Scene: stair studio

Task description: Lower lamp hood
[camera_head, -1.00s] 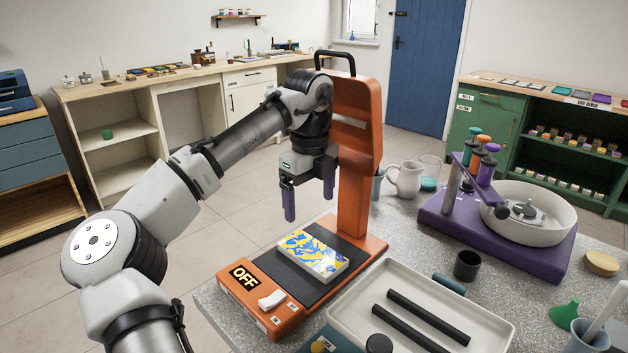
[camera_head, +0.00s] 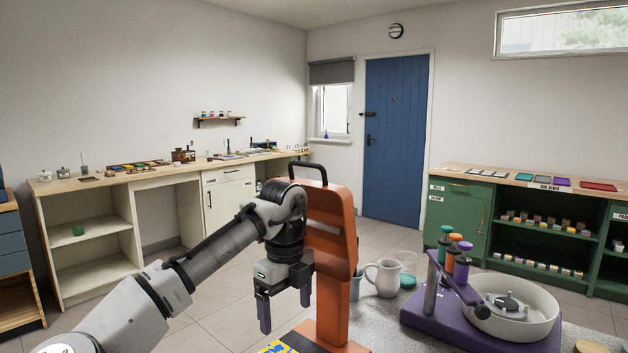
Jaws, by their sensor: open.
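The orange lamp (camera_head: 332,245) stands on the grey speckled table. Its hood is raised upright and has a black loop handle (camera_head: 309,168) at its top. The blue, yellow and white patterned block (camera_head: 277,347) on the lamp's base shows only at the bottom edge of the view.
A white pitcher (camera_head: 384,279) and a clear beaker (camera_head: 407,268) stand right of the lamp. Further right is a purple stand (camera_head: 455,325) with coloured bobbins and a white bowl (camera_head: 515,310). A wooden-topped bench (camera_head: 130,178) and a blue door (camera_head: 393,140) are behind.

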